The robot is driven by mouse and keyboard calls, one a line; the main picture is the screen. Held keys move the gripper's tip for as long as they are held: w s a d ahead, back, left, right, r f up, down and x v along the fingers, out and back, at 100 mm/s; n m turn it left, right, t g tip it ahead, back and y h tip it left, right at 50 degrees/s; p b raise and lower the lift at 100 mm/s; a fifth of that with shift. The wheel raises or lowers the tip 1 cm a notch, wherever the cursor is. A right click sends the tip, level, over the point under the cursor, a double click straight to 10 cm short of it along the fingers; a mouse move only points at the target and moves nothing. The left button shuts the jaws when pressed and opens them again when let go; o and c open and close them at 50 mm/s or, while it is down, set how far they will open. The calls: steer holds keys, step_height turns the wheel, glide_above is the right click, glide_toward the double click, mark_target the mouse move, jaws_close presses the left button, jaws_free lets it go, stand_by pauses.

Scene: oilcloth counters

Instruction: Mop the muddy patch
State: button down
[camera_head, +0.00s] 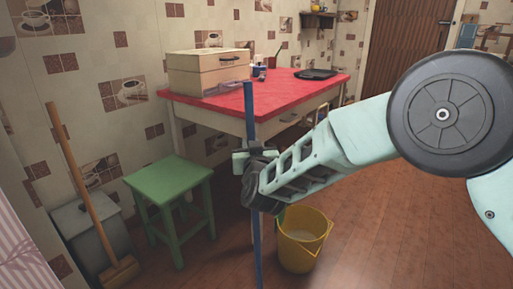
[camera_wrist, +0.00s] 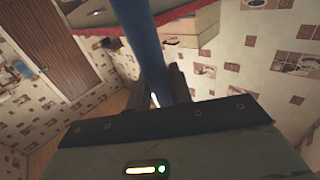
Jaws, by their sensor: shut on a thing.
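My gripper (camera_head: 256,158) is shut on a blue pole (camera_head: 250,108), which looks like the mop's handle. The pole stands nearly upright, and its lower end runs out of the bottom of the head view. The blue pole (camera_wrist: 150,45) also passes between the jaws (camera_wrist: 170,90) in the wrist view. The mop's head is out of view. No muddy patch can be made out on the visible floor. A yellow bucket (camera_head: 298,258) with something pale inside stands on the floor just right of the pole.
A green stool (camera_head: 168,172) stands left of the pole, before a red-topped table (camera_head: 215,103) bearing a box (camera_head: 208,80). A broom (camera_head: 85,190) leans by a grey bin (camera_head: 70,218) at the left. Wooden floor (camera_head: 400,235) is open at the right, towards a brown door (camera_head: 405,45).

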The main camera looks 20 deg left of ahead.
steer(key=w+a, duration=0.1)
steer(key=a, duration=0.1)
steer(key=w+a, duration=0.1)
steer(key=a, duration=0.1)
steer(key=shift+w+r, duration=0.15)
steer(key=shift+w, duration=0.05)
stand_by(0.3)
steer(key=shift+w+a, duration=1.4)
steer(key=shift+a, duration=0.3)
